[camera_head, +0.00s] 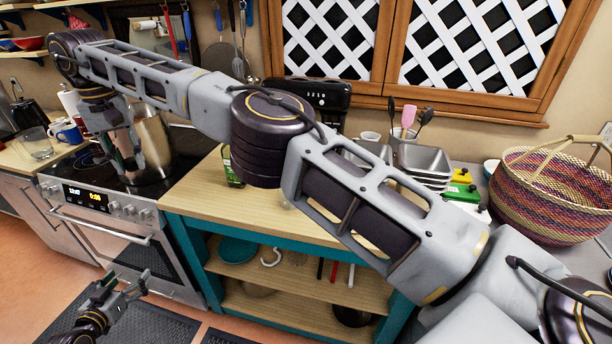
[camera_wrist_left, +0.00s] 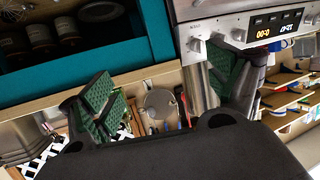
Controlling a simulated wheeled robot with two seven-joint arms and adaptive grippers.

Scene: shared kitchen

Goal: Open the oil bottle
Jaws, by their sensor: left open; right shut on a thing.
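A green bottle (camera_head: 232,172), which looks like the oil bottle, stands on the wooden top of the teal island. My right arm hides much of it, including its cap. My right gripper (camera_head: 126,158) is over the stove at the left side of a tall metal pot (camera_head: 154,140). It is shut on what looks like the pot's wall; the contact is partly hidden. My left gripper (camera_head: 121,288) is low in front of the oven, open and empty. Its spread green pads show in the left wrist view (camera_wrist_left: 168,95).
The teal island (camera_head: 188,258) has shelves with bowls and tools. The stove (camera_head: 98,204) stands left of it. A woven basket (camera_head: 550,195) and a metal dish rack (camera_head: 428,160) stand at the right. The floor by my left gripper has dark mats (camera_head: 145,322).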

